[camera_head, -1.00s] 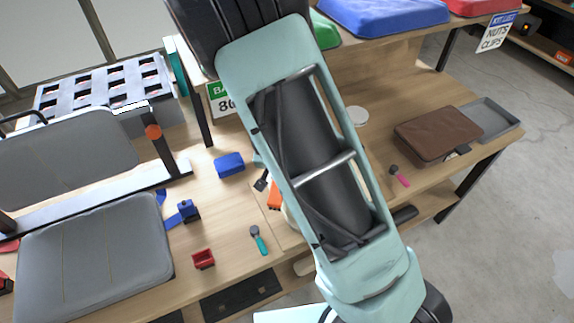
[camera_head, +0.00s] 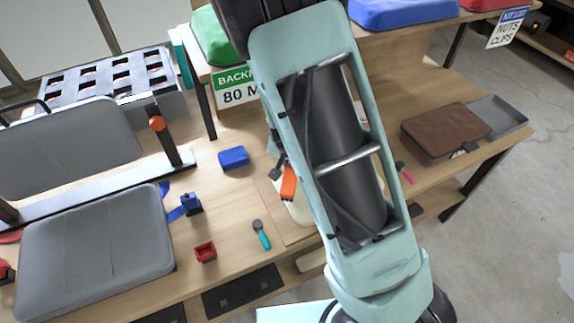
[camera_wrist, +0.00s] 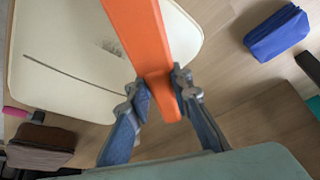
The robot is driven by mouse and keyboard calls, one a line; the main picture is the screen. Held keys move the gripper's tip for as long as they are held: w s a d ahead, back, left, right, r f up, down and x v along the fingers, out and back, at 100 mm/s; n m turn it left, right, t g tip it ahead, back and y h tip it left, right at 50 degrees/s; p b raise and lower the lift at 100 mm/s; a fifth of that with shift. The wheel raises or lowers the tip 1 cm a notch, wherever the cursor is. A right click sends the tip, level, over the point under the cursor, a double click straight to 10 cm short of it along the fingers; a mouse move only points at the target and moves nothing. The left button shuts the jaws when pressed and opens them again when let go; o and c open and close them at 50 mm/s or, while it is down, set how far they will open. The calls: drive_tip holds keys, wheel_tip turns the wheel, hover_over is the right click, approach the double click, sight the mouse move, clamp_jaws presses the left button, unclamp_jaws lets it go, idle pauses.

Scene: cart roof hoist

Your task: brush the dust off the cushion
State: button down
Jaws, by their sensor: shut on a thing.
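My gripper (camera_wrist: 162,88) is shut on an orange brush (camera_wrist: 145,45), seen as a long orange bar between the two fingers in the wrist view. Its bristles are not visible. A cream cushion (camera_wrist: 60,45) lies beyond and below the brush, with a small patch of grey specks (camera_wrist: 112,47) and a dark line on it. I cannot tell whether the brush touches it. In the head view the orange brush (camera_head: 288,183) shows beside my arm, and only a sliver of the cream cushion (camera_head: 298,208) shows; my arm hides the rest.
A blue pouch (camera_head: 233,157), a red block (camera_head: 205,252) and a teal-handled tool (camera_head: 261,234) lie left on the bench. A brown case (camera_head: 445,130) and grey tray (camera_head: 495,116) lie right. A grey padded seat (camera_head: 95,250) stands far left. Bins line the shelf above.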

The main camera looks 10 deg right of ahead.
drive_tip(key=shift+w+d+b, duration=0.85)
drive_tip(key=shift+d+b, duration=0.7)
drive_tip(key=shift+d, duration=1.1)
drive_tip(key=shift+w+d+b, duration=0.9)
drive_tip(key=shift+d+b, duration=0.7)
drive_tip(key=shift+d, duration=1.05)
drive_tip(key=shift+w+d+b, duration=0.85)
drive_tip(key=shift+d+b, duration=0.7)
drive_tip(key=shift+d, duration=1.1)
wheel_tip(320, 180, up, 9)
drive_tip(key=p, duration=0.6)
drive_tip(key=s+a+f+n+y+p, duration=0.1)
drive_tip(key=s+a+n+p, duration=0.2)
drive_tip(key=s+a, duration=0.7)
drive_tip(key=shift+a+p, duration=0.3)
drive_tip(key=shift+a, duration=0.35)
drive_tip(key=shift+f, duration=0.1)
